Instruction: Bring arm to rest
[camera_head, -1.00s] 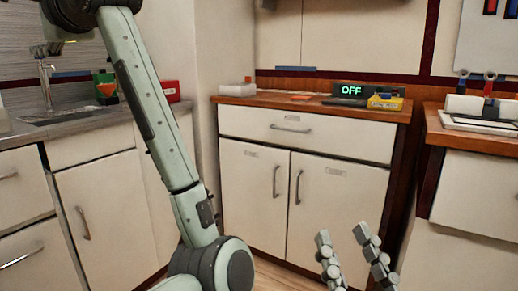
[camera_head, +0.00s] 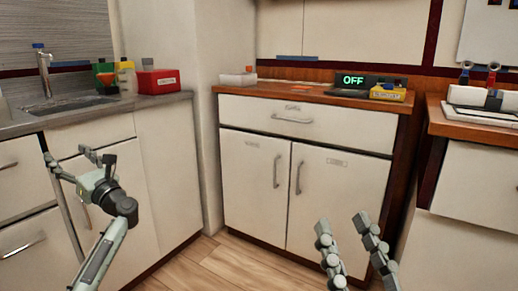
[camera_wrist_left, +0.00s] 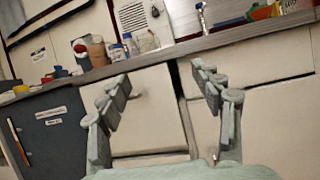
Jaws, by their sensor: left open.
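My left gripper (camera_head: 78,158) is in the lower left of the head view, in front of the white cabinet doors below the sink counter. Its fingers are spread and nothing is between them. The left wrist view also shows this gripper (camera_wrist_left: 160,75) with its two fingers apart, facing a counter front. My right gripper (camera_head: 342,224) shows at the bottom of the head view, in front of the middle cabinet. Its two fingers stand apart with nothing visible between them.
The sink counter (camera_head: 80,116) holds a red box (camera_head: 158,82) and bottles. The middle cabinet's wooden top (camera_head: 300,97) carries a display reading OFF (camera_head: 353,80) and a yellow box (camera_head: 392,92). Another counter (camera_head: 470,117) stands at right. Wooden floor (camera_head: 205,262) is clear.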

